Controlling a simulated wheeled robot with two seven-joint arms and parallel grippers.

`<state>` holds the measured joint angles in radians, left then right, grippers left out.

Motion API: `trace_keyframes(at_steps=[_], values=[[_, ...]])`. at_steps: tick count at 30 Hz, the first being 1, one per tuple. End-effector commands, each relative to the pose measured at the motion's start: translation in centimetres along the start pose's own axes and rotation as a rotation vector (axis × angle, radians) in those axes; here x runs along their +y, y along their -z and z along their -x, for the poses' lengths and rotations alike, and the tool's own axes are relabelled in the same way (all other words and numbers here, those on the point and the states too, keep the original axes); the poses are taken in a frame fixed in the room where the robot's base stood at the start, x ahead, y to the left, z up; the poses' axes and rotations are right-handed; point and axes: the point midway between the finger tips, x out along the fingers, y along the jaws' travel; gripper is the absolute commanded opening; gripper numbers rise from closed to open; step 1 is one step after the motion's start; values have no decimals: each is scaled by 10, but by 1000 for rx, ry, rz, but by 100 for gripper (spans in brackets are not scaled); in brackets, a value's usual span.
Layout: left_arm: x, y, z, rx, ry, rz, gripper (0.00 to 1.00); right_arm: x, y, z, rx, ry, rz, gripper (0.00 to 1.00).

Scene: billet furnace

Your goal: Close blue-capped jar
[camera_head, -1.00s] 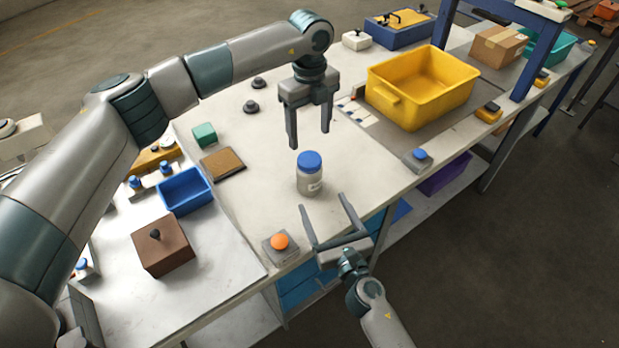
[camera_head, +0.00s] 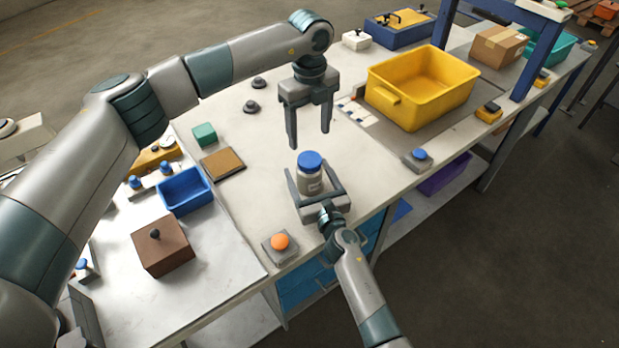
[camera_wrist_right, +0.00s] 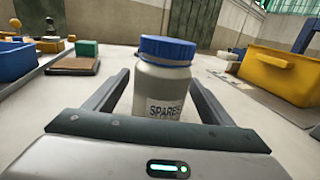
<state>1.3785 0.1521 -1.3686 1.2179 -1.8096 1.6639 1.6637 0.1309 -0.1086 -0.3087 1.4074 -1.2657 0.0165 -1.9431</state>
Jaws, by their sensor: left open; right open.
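The blue-capped jar (camera_head: 310,180) stands upright on the white table, grey with a white label. Its blue cap (camera_head: 310,160) sits on top; I cannot tell whether it is tight. In the right wrist view the jar (camera_wrist_right: 162,100) shows a label reading "SPARES", with the cap (camera_wrist_right: 167,49) above. My right gripper (camera_head: 313,178) is open, low at the table, with one finger on each side of the jar and gaps beside it. It also shows in the right wrist view (camera_wrist_right: 160,82). My left gripper (camera_head: 309,140) is open and empty, pointing down above and behind the jar.
An orange button (camera_head: 280,242) is near the front edge, left of my right gripper. A blue bin (camera_head: 185,192) and brown box (camera_head: 163,248) are at left. A yellow bin (camera_head: 420,90) is at back right.

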Motion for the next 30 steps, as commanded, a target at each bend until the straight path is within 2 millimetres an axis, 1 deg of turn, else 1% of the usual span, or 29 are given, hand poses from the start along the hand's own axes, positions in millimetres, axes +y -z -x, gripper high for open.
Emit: trace_keyframes(at_steps=[7,8,9,11,12,14,15,17,18,23,26,30], values=[[0,0,0,0,0,0,64,0,0,0,0,0,1,76],[0,0,0,0,0,0,64,0,0,0,0,0,1,74],[0,0,0,0,0,0,64,0,0,0,0,0,1,64],[0,0,0,0,0,0,64,0,0,0,1,0,1,50],[0,0,0,0,0,0,64,0,0,0,1,0,1,40],[0,0,0,0,0,0,64,0,0,0,1,0,1,26],[0,0,0,0,0,0,64,0,0,0,1,0,1,16],[0,0,0,0,0,0,64,0,0,0,1,0,1,2],[0,0,0,0,0,2,64,0,0,0,1,0,1,0],[0,0,0,0,0,39,64,0,1,0,1,0,1,0],[0,0,0,0,0,99,64,0,1,0,1,0,1,0],[0,1,0,1,0,236,64,0,1,0,1,0,1,0]])
